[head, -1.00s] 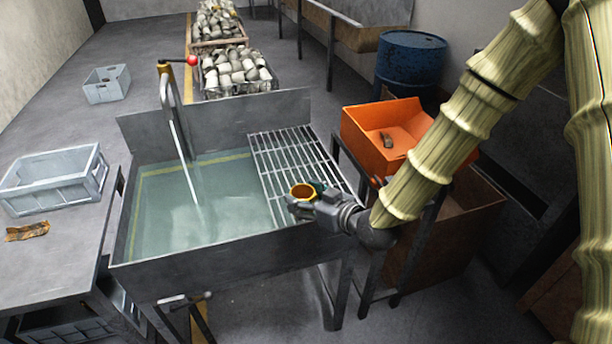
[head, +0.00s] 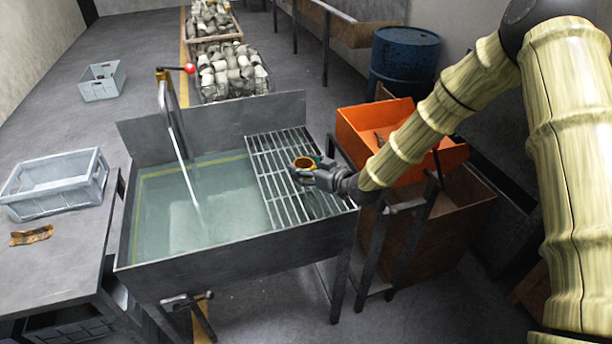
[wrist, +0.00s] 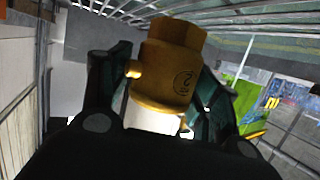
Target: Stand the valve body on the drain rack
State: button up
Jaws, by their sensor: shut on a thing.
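The valve body (head: 304,162) is a brass-coloured hollow piece with a round open top. In the wrist view the valve body (wrist: 170,65) sits between the dark fingers, with a small side stub and a round mark on it. My gripper (head: 312,173) is shut on it, and my gripper also fills the lower wrist view (wrist: 160,105). The drain rack (head: 270,170) is a grid of metal bars over the right side of the sink. The valve body is over the rack's right part, seemingly upright. I cannot tell whether its base touches the bars.
The sink (head: 160,255) holds water, with a running tap (head: 172,105) at the back left. An orange bin (head: 360,130) stands right of the rack, beneath my arm. A grey crate (head: 60,190) is on the left table. The rack's bars around the valve body are bare.

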jog(key=shift+f+p, duration=0.7)
jog(key=shift+f, duration=1)
jog(key=shift+f, duration=0.2)
jog(key=o, duration=1.3)
jog(key=shift+s, duration=0.1)
jog(key=shift+r, duration=0.2)
jog(key=b+v, duration=0.3)
jog(key=v, duration=0.9)
